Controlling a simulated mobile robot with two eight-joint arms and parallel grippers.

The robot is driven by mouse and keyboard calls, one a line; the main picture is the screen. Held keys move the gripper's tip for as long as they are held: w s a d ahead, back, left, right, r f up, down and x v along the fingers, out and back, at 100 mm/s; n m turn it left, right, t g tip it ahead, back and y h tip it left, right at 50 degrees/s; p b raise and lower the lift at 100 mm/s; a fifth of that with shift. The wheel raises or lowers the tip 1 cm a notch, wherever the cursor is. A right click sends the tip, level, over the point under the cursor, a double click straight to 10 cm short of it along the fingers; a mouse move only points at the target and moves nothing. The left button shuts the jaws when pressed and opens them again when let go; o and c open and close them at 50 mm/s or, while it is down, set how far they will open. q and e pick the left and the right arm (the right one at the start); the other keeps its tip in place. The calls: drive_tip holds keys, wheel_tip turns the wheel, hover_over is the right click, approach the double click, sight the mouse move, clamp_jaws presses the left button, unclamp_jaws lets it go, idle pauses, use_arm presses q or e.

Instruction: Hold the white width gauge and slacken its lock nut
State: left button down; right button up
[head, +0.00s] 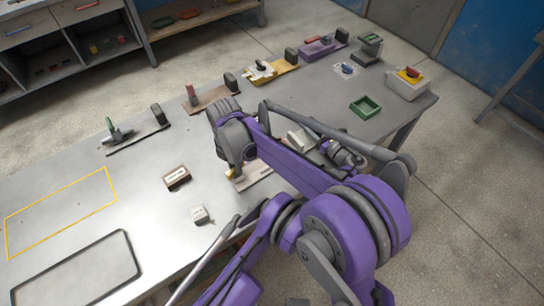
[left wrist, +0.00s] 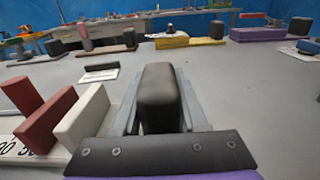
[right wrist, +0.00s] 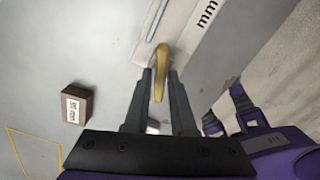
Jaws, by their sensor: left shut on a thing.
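The white width gauge (head: 256,173) lies on the grey bench, partly hidden by my arms. The right wrist view shows its white bar (right wrist: 205,40) marked "mm". My left gripper (left wrist: 158,100) is shut on an upright black grip (left wrist: 157,85). My right gripper (right wrist: 160,78) is open, with its fingers either side of a yellow lever (right wrist: 158,72) at the bar; contact is unclear.
A brown block (head: 177,178) labelled "55 mm" and a small white block (head: 200,214) stand on the bench. A yellow outline (head: 62,212) and a black-edged panel (head: 78,272) lie left. A green tray (head: 365,107) is at the right. Other gauges line the far edge.

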drive_tip(key=o, duration=0.3)
wheel_tip(320, 180, up, 12)
idle(0.6)
use_arm(q)
drive_tip(key=shift+c, duration=1.8)
unclamp_jaws()
